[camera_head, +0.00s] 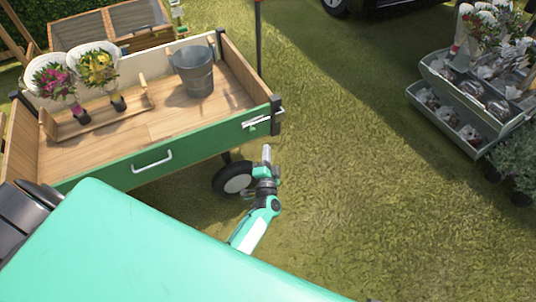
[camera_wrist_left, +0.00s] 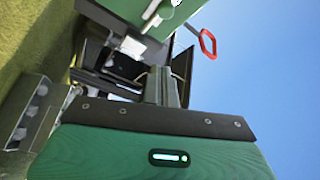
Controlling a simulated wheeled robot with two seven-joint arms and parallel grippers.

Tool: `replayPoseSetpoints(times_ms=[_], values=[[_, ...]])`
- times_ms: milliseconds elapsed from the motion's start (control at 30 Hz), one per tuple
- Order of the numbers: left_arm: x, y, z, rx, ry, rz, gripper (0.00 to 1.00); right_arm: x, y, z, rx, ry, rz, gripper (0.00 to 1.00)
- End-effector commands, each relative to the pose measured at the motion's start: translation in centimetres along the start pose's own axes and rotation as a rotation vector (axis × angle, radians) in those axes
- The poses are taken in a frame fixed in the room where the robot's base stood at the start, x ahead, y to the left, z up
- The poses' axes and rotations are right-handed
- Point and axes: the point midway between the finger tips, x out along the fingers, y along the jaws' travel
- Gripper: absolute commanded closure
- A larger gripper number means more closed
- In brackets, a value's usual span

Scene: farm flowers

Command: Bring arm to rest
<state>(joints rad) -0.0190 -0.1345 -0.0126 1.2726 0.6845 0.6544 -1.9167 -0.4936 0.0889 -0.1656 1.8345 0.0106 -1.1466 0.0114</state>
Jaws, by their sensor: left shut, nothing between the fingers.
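My left gripper (camera_head: 267,155) shows in the head view just beyond the near right corner of the wooden cart. Its fingers are shut with nothing between them and point up the picture. The teal forearm behind it comes up from the lower edge, partly hidden by my large teal body. The gripper appears beside the cart's wheel and below its corner latch; the exact gap cannot be told. My right gripper is not in view.
The cart (camera_head: 205,152) holds a grey bucket (camera_head: 194,72) and two bouquets (camera_head: 98,71) in a wooden rack (camera_head: 95,121). A tiered flower stand (camera_head: 447,88) is at the right. The grass between is clear. A red loop (camera_wrist_left: 207,43) shows in the wrist view.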

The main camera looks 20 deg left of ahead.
Motion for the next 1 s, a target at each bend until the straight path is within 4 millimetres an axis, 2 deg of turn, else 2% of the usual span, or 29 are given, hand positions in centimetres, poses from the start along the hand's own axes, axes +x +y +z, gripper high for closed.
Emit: replayPoseSetpoints(times_ms=[400,567,667,767,867,1000], values=[[-0.1,0.1,0.0,-0.005,0.005,0.006,1.00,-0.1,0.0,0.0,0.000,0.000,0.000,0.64],[-1.2,1.3,-0.5,-0.082,0.074,0.110,1.00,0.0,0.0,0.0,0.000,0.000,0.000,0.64],[-3.0,3.0,-1.0,-0.180,0.135,0.262,1.00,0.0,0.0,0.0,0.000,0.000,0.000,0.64],[-5.8,5.0,-1.1,-0.282,0.163,0.453,1.00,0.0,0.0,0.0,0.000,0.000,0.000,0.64],[-9.0,6.7,-0.7,-0.369,0.139,0.648,1.00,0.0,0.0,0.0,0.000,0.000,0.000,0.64],[-14.2,8.6,0.9,-0.461,0.017,0.908,1.00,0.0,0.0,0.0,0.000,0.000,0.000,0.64]])
